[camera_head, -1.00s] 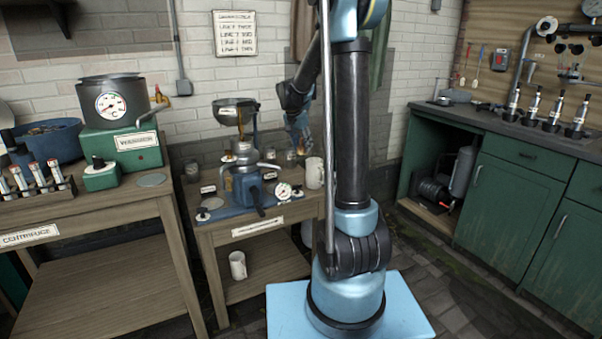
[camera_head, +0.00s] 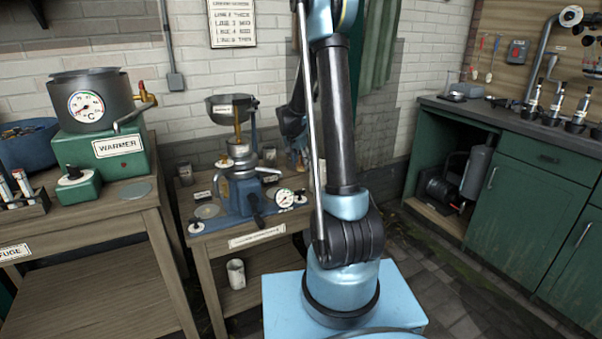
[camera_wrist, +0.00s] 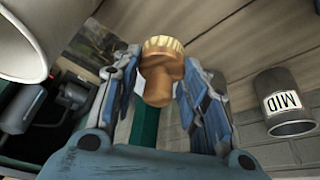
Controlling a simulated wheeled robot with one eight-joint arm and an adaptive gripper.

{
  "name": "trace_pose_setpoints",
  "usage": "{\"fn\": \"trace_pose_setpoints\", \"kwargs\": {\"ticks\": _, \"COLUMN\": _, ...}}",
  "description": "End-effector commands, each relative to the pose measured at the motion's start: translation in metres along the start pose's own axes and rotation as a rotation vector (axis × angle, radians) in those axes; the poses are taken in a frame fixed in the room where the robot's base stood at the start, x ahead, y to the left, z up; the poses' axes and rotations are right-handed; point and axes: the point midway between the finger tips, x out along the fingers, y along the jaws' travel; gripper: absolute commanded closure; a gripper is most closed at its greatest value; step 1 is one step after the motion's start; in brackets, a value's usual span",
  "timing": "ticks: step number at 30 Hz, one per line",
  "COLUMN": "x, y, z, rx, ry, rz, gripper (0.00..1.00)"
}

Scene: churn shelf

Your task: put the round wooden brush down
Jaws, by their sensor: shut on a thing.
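The round wooden brush (camera_wrist: 160,78) is in the wrist view, with a brown wooden body and a paler ridged round end. My gripper (camera_wrist: 162,68) has its blue fingers on both sides of the brush and is shut on it. In the head view my gripper is mostly hidden behind my own arm, near the right side of the small wooden stand (camera_head: 258,241). The brush cannot be made out in the head view.
The small stand bears a blue machine with a funnel (camera_head: 232,108) and a pressure gauge (camera_head: 284,198). A green warmer (camera_head: 107,150) stands left. A cup marked MID (camera_wrist: 286,103) and a pale vessel (camera_wrist: 22,42) flank my gripper.

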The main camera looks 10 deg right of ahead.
Motion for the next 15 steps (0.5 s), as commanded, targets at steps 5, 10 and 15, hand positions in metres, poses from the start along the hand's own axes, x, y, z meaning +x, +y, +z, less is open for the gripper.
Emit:
{"fn": "trace_pose_setpoints", "kwargs": {"ticks": 5, "x": 0.008, "y": 0.000, "z": 0.003, "rx": 0.001, "ry": 0.000, "rz": 0.000, "gripper": 0.98}}
{"fn": "trace_pose_setpoints", "kwargs": {"ticks": 10, "x": 0.025, "y": 0.000, "z": 0.009, "rx": 0.001, "ry": 0.000, "rz": 0.000, "gripper": 0.98}}
{"fn": "trace_pose_setpoints", "kwargs": {"ticks": 15, "x": 0.041, "y": -0.001, "z": 0.016, "rx": 0.000, "ry": 0.000, "rz": 0.000, "gripper": 0.98}}
